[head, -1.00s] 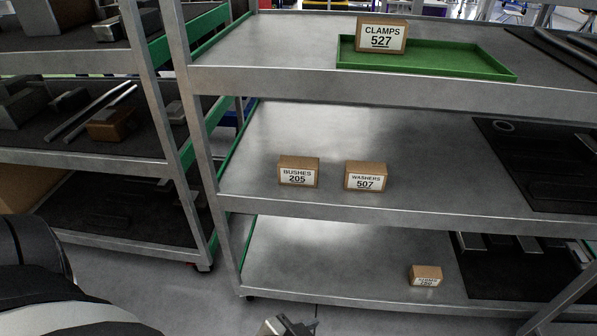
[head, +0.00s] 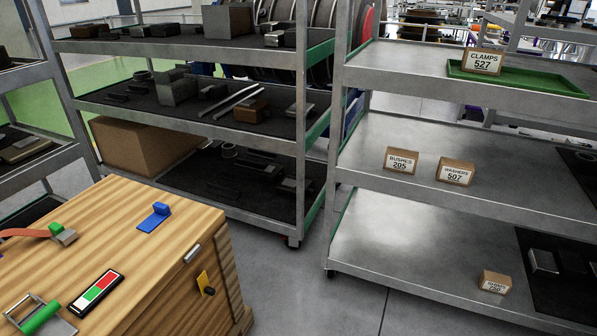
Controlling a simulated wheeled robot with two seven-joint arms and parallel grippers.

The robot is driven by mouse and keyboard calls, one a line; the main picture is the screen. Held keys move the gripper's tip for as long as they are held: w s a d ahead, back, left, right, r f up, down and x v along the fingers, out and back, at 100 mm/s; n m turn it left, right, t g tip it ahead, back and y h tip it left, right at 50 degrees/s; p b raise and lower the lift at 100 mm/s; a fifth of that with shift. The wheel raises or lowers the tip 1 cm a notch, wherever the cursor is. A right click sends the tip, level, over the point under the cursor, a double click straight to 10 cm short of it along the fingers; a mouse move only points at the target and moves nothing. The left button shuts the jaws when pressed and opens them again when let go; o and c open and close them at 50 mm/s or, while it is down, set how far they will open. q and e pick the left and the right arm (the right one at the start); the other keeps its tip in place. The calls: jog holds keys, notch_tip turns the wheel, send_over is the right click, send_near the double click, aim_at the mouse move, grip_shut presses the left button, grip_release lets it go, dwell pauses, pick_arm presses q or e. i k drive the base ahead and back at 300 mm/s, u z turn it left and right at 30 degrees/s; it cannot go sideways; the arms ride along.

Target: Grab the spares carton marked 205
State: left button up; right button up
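The carton marked BUSHES 205 (head: 400,160) is a small brown box with a white label. It stands upright on the middle shelf (head: 385,192) of the right-hand metal rack, near the shelf's left part. The similar WASHERS 507 carton (head: 455,171) stands just to its right, with a small gap between them. Neither of my grippers is in view.
A green tray (head: 545,82) lies on the top shelf. A wooden cabinet (head: 150,260) with tools on top fills the lower left. A second rack (head: 200,129) with metal parts stands behind it. Grey floor (head: 290,290) is open between the cabinet and the right-hand rack.

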aim_at(397, 159)
jog(key=z, duration=1)
jog(key=i, duration=1.05)
jog(key=u, duration=0.5)
jog(key=i, duration=0.7)
jog(key=u, duration=0.75)
jog(key=i, duration=0.5)
jog(key=u, duration=0.05)
